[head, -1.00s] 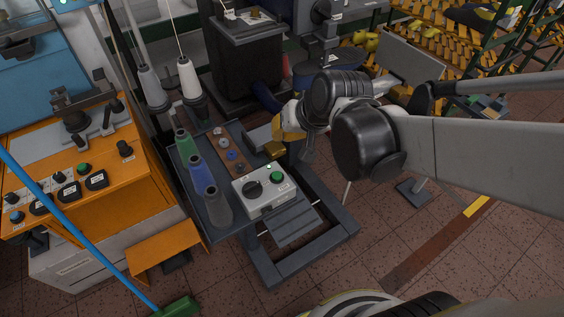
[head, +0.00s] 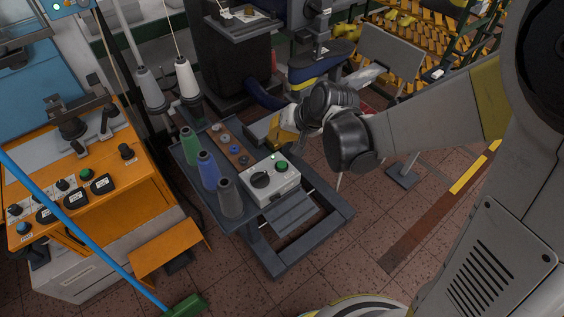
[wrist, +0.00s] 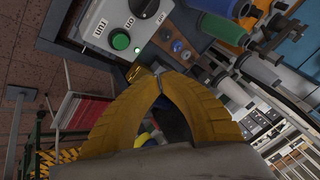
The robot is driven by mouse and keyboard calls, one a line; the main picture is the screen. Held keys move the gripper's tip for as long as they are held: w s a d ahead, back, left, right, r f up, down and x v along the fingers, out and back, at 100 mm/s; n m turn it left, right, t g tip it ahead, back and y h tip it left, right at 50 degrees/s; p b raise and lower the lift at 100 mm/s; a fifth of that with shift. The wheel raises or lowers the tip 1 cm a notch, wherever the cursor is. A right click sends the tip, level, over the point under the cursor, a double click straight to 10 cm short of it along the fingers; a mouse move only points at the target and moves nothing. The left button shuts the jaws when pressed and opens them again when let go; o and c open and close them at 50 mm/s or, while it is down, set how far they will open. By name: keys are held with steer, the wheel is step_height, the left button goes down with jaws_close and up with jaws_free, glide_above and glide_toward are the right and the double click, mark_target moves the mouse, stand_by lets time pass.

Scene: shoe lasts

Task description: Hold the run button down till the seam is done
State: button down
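The run button (head: 281,166) is a round green button on the pale grey control box (head: 284,188). In the wrist view the green button (wrist: 120,41) sits beside the word "run", with a black on/off knob (wrist: 141,6) next to it. My gripper (head: 272,146) has yellow fingers and is just behind the box in the head view. In the wrist view its fingertips (wrist: 160,76) meet with nothing visible between them. They are apart from the button, off to its lower right. A small lit lamp (wrist: 138,49) is near the button.
The box stands on a dark stand with green (head: 188,145), blue (head: 208,169) and grey (head: 230,197) thread cones along its left side. An orange bench (head: 120,165) is at left. A blue-handled broom (head: 95,240) crosses the front left.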

mark_target(278, 163)
steer(key=shift+f+b, duration=3.5)
steer(key=shift+f, duration=0.85)
steer(key=shift+f+b, duration=0.4)
steer(key=shift+b, duration=0.05)
